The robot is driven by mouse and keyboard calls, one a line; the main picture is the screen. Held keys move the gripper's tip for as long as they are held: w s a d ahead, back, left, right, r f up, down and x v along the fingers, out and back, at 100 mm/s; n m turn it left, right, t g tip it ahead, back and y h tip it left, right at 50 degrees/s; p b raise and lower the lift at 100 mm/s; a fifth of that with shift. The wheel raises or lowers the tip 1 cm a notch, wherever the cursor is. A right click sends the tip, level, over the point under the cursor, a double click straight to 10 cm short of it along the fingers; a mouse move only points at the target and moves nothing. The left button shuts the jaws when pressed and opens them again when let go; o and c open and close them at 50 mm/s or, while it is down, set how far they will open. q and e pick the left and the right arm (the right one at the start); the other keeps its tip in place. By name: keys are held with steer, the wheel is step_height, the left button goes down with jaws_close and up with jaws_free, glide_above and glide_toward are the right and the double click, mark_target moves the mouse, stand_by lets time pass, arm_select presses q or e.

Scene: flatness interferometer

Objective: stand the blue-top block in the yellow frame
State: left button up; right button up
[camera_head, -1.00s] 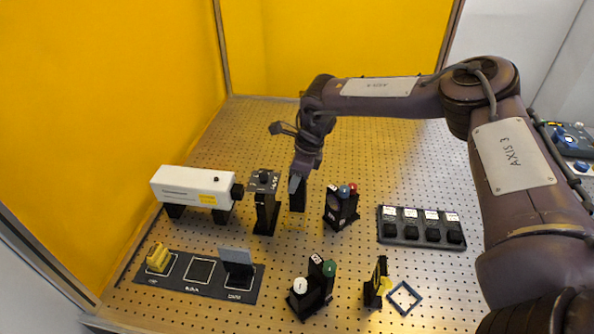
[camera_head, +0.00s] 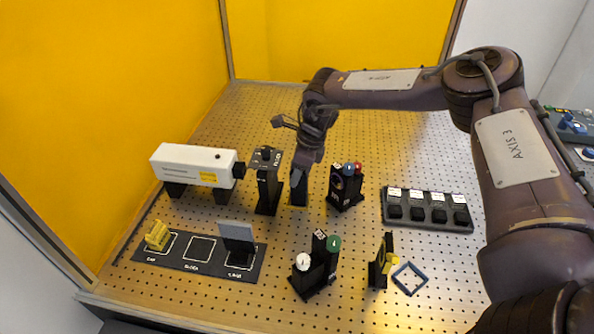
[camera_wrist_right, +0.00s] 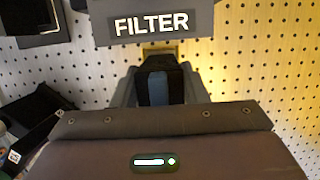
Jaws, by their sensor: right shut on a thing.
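My right gripper (camera_head: 300,178) points down and is shut on a dark block (camera_head: 299,194). In the right wrist view the block (camera_wrist_right: 158,86) shows a blue stripe on its top between the two fingers (camera_wrist_right: 158,92). A bit of yellow edge, which looks like the yellow frame (camera_wrist_right: 160,47), shows just beyond the block in that view. In the head view the block's lower end is at or very near the board there; I cannot tell whether it is fully inside the frame. My left gripper is not in view.
The black FILTER post (camera_head: 267,185) stands close left of the gripper, beside the white laser box (camera_head: 195,166). A black mount with red and blue knobs (camera_head: 345,187) stands close right. A blue square frame (camera_head: 410,279) lies at the front right of the perforated board (camera_head: 410,150).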

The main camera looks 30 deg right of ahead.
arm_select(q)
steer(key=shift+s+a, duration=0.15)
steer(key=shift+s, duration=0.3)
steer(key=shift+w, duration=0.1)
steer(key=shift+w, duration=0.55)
arm_select(e)
steer(key=shift+f, duration=0.25)
steer(key=o, duration=1.3)
steer(key=shift+c, duration=0.2)
arm_select(q)
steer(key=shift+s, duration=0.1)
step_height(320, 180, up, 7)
steer(key=p, duration=0.7)
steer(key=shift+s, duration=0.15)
arm_select(e)
steer(key=shift+r, duration=3.5)
